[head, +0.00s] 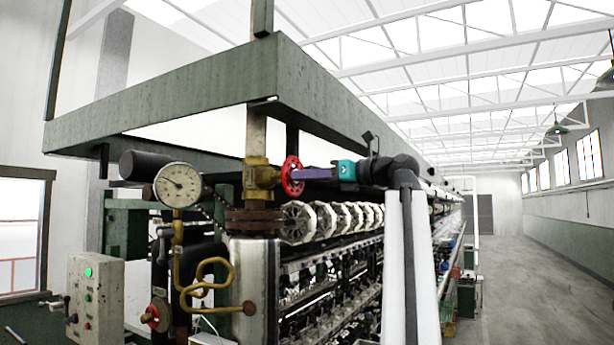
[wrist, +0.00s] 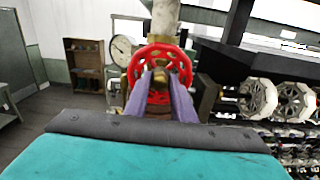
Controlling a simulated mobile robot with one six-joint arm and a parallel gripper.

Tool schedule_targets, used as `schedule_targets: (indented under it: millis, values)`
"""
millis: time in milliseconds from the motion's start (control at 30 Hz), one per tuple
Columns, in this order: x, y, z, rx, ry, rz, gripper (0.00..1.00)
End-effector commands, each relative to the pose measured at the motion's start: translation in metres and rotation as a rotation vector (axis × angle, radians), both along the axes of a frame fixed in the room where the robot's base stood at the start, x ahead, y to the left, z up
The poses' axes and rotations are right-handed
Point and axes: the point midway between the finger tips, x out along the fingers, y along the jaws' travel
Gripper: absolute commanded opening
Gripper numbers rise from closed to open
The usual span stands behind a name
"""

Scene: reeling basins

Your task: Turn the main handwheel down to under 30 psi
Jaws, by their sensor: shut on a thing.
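The red main handwheel (head: 292,176) sits on a brass valve (head: 259,178) on the vertical pipe. My gripper (head: 301,174) reaches it from the right, its purple fingers at the wheel. In the wrist view the handwheel (wrist: 160,67) is upright and nearly face-on, and my gripper's two purple fingers (wrist: 160,80) close in on its lower middle. The fingers are shut on the handwheel, though the exact contact is partly hidden. The round white pressure gauge (head: 178,185) is left of the valve; its needle is too small to read in psi. The gauge also shows in the wrist view (wrist: 122,49).
A control box (head: 95,298) with a green light stands at lower left. A smaller red handwheel (head: 151,317) is low, below the gauge. Curled brass tubing (head: 212,280) runs below the main valve. Rows of white reels (head: 325,222) lie behind my arm. The aisle floor (head: 530,290) at right is clear.

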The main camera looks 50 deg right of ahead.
Motion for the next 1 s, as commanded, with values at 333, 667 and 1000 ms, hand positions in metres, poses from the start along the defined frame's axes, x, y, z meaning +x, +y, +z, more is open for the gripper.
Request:
schedule_targets:
  millis: [333,667,1000]
  values:
    - [0.0001,0.0001,-0.0003,0.209,0.051,0.001,0.01]
    - [-0.0001,0.0003,-0.0003,0.423,0.104,0.001,0.01]
    - [-0.0001,0.0003,-0.0002,0.571,0.142,0.001,0.01]
